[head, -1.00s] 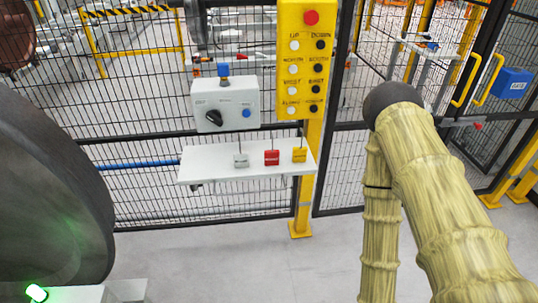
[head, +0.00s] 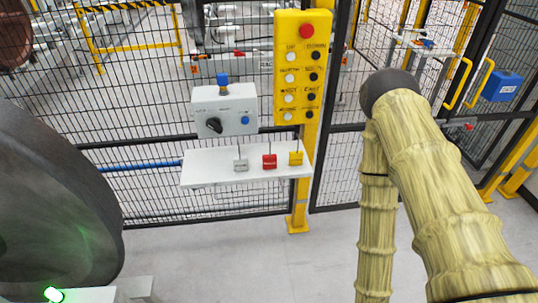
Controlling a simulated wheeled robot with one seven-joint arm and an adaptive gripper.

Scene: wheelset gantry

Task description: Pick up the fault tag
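Three small tags with thin upright stems stand in a row on a white shelf (head: 210,177) fixed at the mesh fence. They are a grey tag (head: 240,165), a red tag (head: 270,161) and a yellow tag (head: 296,158). The red and grey ones seem to bear lettering too small to read, so I cannot tell by label which is the fault tag. My arm, in a yellowish sleeve, fills the right side, well apart from the shelf. My gripper is not in view.
A grey switch box (head: 224,111) with a black knob sits above the shelf. A yellow button panel (head: 301,67) hangs on a yellow post behind the shelf's right end. A large dark round body (head: 55,190) blocks the left. Floor in front of the shelf (head: 220,255) is clear.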

